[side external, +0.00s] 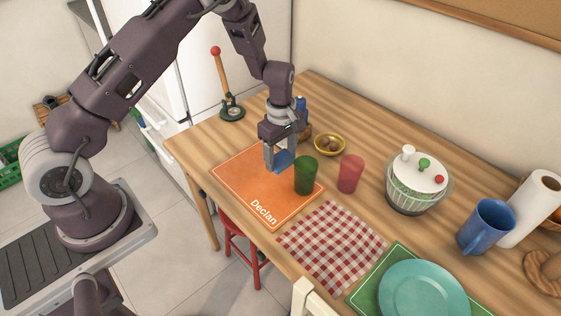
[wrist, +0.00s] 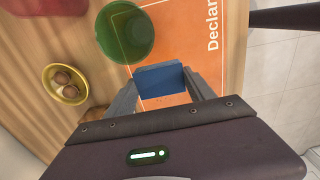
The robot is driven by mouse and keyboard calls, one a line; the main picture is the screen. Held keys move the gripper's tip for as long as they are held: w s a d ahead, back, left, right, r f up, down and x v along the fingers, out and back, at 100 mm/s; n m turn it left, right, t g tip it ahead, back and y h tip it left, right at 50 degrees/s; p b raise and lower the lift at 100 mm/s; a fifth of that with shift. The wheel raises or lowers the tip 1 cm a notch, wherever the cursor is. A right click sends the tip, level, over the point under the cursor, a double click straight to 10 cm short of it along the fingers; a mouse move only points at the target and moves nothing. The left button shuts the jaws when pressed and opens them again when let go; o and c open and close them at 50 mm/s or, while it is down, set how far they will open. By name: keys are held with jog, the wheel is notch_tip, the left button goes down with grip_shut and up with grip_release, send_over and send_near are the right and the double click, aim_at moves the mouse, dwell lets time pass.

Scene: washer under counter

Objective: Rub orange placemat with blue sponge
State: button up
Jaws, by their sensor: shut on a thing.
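The orange placemat (side external: 240,182) lies flat on the wooden table, with "Declan" printed near its front edge. It also shows in the wrist view (wrist: 182,40). My gripper (side external: 279,163) is over the placemat's back right part. It is shut on the blue sponge (side external: 284,160), which shows as a blue block between the fingers in the wrist view (wrist: 160,80). The sponge is low over the placemat; I cannot tell if it touches. The placemat's back corner is hidden behind my gripper.
A green cup (side external: 306,175) stands at the placemat's right edge, close to the sponge. A red cup (side external: 350,173) and a yellow bowl (side external: 330,145) are beyond it. A checkered cloth (side external: 333,245) lies in front. The placemat's left part is clear.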

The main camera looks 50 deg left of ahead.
jog(key=shift+r, duration=1.25)
jog(key=shift+a, duration=0.25)
jog(key=s+a+r, duration=0.2)
jog(key=a, duration=2.2)
notch_tip(320, 180, down, 10)
jog(key=shift+f, duration=0.15)
jog(key=shift+f, duration=0.1)
